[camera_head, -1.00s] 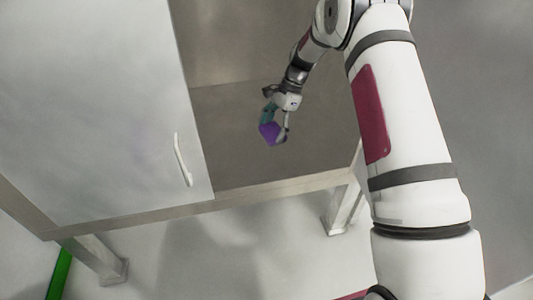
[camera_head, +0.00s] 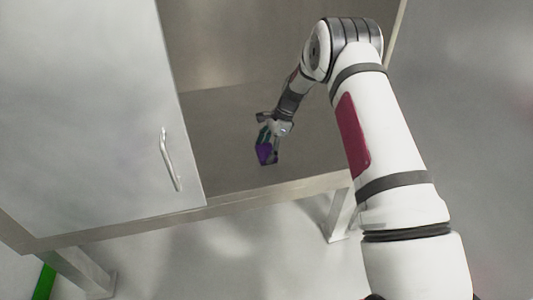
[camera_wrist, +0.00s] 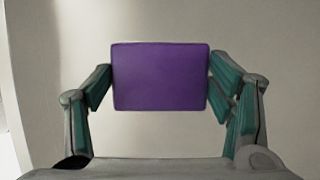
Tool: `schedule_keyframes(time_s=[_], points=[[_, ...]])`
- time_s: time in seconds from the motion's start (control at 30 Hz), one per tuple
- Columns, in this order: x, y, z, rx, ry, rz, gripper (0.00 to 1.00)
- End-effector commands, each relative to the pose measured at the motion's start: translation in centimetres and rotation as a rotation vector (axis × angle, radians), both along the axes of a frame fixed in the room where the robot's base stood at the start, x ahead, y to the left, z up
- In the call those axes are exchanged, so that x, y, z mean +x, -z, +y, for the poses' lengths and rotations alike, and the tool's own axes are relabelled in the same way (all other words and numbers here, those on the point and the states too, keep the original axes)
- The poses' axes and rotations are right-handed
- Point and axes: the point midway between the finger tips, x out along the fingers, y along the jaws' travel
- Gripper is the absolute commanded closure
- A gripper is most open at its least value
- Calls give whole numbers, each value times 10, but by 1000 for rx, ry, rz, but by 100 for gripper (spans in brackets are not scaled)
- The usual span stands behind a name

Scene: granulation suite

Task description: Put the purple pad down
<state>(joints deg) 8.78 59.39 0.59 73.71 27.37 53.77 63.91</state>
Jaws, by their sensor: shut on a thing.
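The purple pad (camera_head: 265,154) is a small block held at the end of my gripper (camera_head: 268,143), over the bare floor of the metal cabinet. In the wrist view the pad (camera_wrist: 160,77) shows as a flat purple rectangle between the two teal-lined fingers of my gripper (camera_wrist: 160,85). Both fingers close on its left and right sides. I cannot tell whether the pad touches the cabinet floor below it.
The metal cabinet floor (camera_head: 225,130) is clear around the pad. A grey door panel (camera_head: 90,110) with a vertical handle (camera_head: 169,160) stands at the left. The cabinet's front edge (camera_head: 265,194) lies below, on legs (camera_head: 341,215).

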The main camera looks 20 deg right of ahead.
Motion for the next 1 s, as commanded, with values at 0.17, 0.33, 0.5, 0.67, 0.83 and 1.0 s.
schedule_keyframes(time_s=[0.17, 0.33, 0.5, 0.67, 0.83, 1.0], points=[[1, 4, 0, 0, 0, -2, 48], [0, 5, 0, 0, -1, -1, 48], [0, 7, 0, 0, -1, -1, 5], [0, 7, 0, 0, -1, -1, 5], [0, 6, 0, 0, -1, -1, 5], [1, -4, -3, 0, 0, -2, 5]])
